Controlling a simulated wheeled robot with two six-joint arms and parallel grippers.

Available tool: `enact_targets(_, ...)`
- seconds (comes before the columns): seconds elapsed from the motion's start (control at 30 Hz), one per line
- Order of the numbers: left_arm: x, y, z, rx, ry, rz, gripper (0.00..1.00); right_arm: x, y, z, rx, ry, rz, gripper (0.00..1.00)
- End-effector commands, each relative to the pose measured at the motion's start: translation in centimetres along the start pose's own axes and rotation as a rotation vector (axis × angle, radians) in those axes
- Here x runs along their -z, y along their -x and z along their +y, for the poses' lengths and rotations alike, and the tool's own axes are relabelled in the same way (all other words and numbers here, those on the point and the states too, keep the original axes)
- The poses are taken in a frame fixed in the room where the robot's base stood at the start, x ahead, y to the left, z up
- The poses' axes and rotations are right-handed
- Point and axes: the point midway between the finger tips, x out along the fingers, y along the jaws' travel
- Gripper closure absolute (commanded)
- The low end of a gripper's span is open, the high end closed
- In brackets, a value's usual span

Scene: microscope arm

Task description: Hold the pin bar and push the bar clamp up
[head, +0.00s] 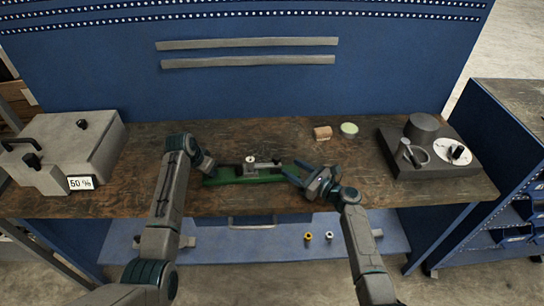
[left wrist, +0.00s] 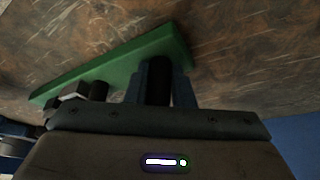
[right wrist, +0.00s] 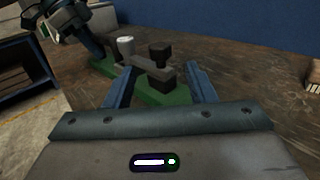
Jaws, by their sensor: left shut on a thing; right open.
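A green base plate (head: 245,180) lies on the workbench and carries a grey bar assembly (head: 252,167) with a white-topped knob (head: 250,159). My left gripper (head: 209,164) is at the plate's left end. In the left wrist view, its blue fingers are shut on a dark upright post (left wrist: 157,82), seemingly the pin bar. My right gripper (head: 304,176) is at the plate's right end. In the right wrist view, it is open and empty, with a grey clamp block (right wrist: 155,72) and its black knob (right wrist: 160,52) showing between and beyond the fingers. Contact there cannot be told.
A grey box (head: 70,150) with a "50 %" display stands at the bench's left. A dark platform (head: 435,172) with a cylinder and round dial stands at the right. A small wooden block (head: 322,133) and a round green-topped tin (head: 349,130) sit behind the right gripper.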

Motion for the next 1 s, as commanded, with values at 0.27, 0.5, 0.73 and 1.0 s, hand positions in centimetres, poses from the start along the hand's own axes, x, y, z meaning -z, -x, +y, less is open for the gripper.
enact_targets(0.27, 0.2, 0.1, 0.0, 0.0, 0.0, 0.004, 1.0, -0.2, -5.9, 0.0, -0.001, 0.0, -0.002, 0.5)
enact_targets(0.5, 0.1, 0.1, 0.0, 0.001, 0.0, 0.003, 1.0, -0.1, -9.0, 0.0, 0.0, 0.001, -0.001, 0.5)
enact_targets(0.73, 0.1, 0.1, 0.0, 0.0, 0.0, 0.003, 1.0, -0.1, -9.9, 0.0, 0.0, 0.003, 0.0, 0.5)
enact_targets(1.0, 0.1, 0.1, 0.0, 0.0, 0.0, 0.003, 1.0, -0.1, -10.0, 0.0, 0.0, 0.003, 0.0, 0.56)
